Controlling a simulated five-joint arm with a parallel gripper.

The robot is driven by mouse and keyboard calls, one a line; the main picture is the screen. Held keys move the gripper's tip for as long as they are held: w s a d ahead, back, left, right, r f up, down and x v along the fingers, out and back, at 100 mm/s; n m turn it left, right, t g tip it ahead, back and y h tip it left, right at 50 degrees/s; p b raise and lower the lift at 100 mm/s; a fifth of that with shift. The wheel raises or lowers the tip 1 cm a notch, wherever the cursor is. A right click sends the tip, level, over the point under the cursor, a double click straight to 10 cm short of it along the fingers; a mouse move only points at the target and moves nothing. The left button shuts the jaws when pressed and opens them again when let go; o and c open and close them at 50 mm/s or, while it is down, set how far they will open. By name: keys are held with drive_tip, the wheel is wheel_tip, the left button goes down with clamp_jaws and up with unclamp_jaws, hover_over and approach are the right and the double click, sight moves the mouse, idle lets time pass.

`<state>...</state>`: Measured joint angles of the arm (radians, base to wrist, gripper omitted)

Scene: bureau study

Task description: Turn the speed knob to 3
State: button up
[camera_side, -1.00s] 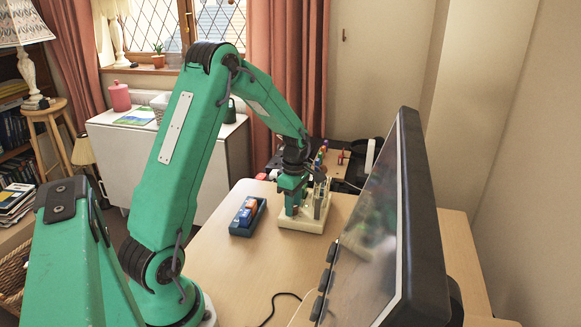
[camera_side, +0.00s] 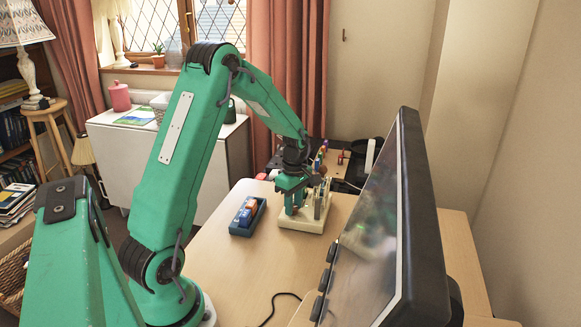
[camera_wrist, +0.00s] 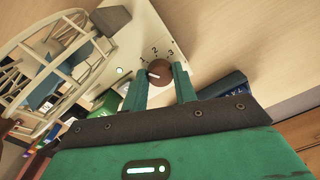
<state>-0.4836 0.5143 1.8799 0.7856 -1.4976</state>
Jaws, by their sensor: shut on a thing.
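The speed knob (camera_wrist: 159,71) is a small round reddish-brown knob with a white pointer line. It sits on a cream panel (camera_wrist: 150,22) marked 1, 2 and 3. In the wrist view the line lies on the knob's lower left side; I cannot tell for certain which end points to a number. My gripper (camera_wrist: 160,77) is shut on the knob, one green finger on each side. In the side view my gripper (camera_side: 292,206) is low over the cream base (camera_side: 302,222), and its fingers hide the knob.
A blue tray (camera_side: 240,230) with blue and orange pieces stands left of the base. A large monitor (camera_side: 405,220) stands close on the right. Table in front of the base is clear.

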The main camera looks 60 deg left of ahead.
sight(294, 206)
drive_tip(key=shift+m, duration=0.6)
drive_tip(key=o, duration=0.7)
drive_tip(key=shift+r, duration=0.1)
drive_tip(key=shift+w+r, duration=0.15)
drive_tip(key=shift+r, duration=3.7)
